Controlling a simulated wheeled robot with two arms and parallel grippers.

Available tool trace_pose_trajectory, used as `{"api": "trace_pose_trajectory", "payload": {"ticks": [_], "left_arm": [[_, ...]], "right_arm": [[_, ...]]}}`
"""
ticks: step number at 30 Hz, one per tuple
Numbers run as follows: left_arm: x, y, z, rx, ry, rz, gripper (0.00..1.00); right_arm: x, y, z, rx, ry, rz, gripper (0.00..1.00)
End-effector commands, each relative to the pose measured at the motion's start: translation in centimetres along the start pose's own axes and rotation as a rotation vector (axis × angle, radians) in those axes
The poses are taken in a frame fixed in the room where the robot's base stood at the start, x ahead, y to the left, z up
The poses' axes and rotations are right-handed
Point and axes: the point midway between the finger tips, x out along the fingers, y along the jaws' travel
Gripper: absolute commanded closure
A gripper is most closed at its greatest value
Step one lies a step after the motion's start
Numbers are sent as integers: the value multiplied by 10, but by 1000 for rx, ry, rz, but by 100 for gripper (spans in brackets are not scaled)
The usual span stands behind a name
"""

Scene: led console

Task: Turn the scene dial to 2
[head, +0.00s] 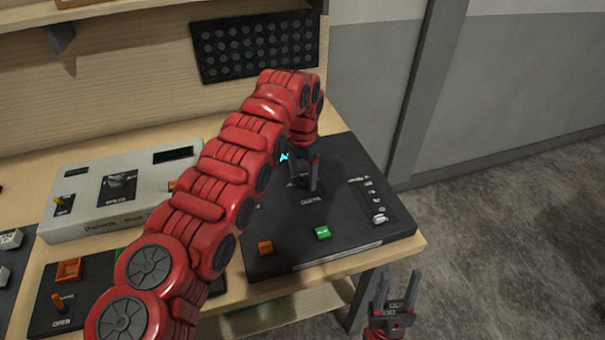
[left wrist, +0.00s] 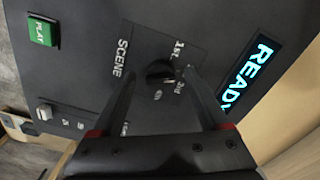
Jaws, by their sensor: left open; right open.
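The scene dial (left wrist: 159,72) is a small black knob on the black console panel, beside the printed word SCENE, with position labels around it. In the left wrist view my left gripper (left wrist: 160,76) is open, its fingertips on either side of the dial. I cannot tell whether they touch it. In the head view my left gripper (head: 306,176) points down over the panel and largely hides the dial. My right gripper (head: 397,292) is open and empty, in front of the table's right end.
A cyan READY display (left wrist: 248,77) and a green PLAY button (left wrist: 42,30) flank the dial. An orange button (head: 265,248) and a slider strip (head: 373,201) share the panel. A grey console (head: 75,212) stands left. Floor is clear at right.

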Motion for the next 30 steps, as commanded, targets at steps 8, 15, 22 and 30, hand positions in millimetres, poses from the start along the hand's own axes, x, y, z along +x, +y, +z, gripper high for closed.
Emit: {"api": "trace_pose_trajectory", "payload": {"ticks": [8,15,22,30], "left_arm": [[-27,0,-2,2,7,-5,22],[-85,2,-2,2,3,-1,22],[-138,0,1,-1,0,0,22],[-169,0,0,0,0,0,22]], "right_arm": [[-8,0,2,0,0,0,50],[8,0,-2,0,0,0,50],[55,3,-9,0,0,0,50],[88,4,-15,0,0,0,50]]}}
